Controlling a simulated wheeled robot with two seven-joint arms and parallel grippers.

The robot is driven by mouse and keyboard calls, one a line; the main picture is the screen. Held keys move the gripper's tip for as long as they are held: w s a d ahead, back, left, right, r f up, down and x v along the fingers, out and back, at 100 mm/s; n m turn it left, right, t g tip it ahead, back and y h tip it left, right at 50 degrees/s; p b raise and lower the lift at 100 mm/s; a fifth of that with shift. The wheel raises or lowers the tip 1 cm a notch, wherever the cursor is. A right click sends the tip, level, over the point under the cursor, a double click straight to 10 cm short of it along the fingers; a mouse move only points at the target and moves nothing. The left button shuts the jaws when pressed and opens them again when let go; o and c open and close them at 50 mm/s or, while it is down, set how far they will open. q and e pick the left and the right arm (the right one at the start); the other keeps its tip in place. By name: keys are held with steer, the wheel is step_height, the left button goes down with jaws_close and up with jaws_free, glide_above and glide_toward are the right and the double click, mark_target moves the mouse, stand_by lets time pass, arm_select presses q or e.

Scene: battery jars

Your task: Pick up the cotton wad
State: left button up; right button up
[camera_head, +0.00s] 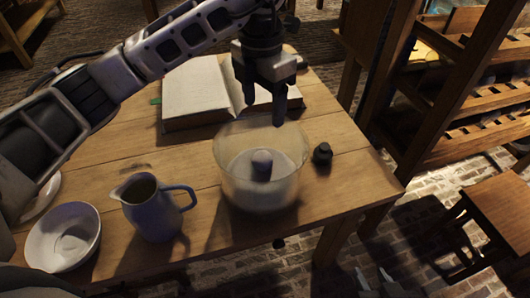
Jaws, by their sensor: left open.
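A wide clear glass jar (228,178) stands near the right front of the wooden table. Inside it is a pale layer with a small rounded bluish-grey lump (262,163) standing in the middle. No other thing here looks like a cotton wad, but I cannot tell for sure that this lump is one. My left gripper (265,112) points down over the jar's back rim, above and behind the lump. Its two fingers are apart with nothing between them. My right gripper is not clearly visible.
An open book (195,94) lies behind the jar. A small black knobbed object (322,154) stands right of the jar. A blue-grey jug (152,212) and a white bowl (62,238) stand to the left. The table's edge is close at front and right; wooden shelves (460,90) stand beyond.

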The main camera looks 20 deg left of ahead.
arm_select(q)
glide_above(262, 156)
step_height(262, 156, down, 9)
steer(key=shift+f+p, duration=0.1)
steer(key=shift+p, duration=0.35)
steer(key=shift+f+p, duration=0.55)
steer(key=shift+f, duration=2.55)
steer(key=c, duration=1.1)
steer(key=shift+r, duration=0.1)
steer(key=shift+c, duration=0.2)
steer(key=shift+w+r, duration=0.1)
steer(key=shift+r, duration=0.45)
steer(key=s+a+r+b, duration=0.2)
steer(key=s+r, duration=0.9)
steer(key=s, duration=0.3)
steer(key=shift+r, duration=0.4)
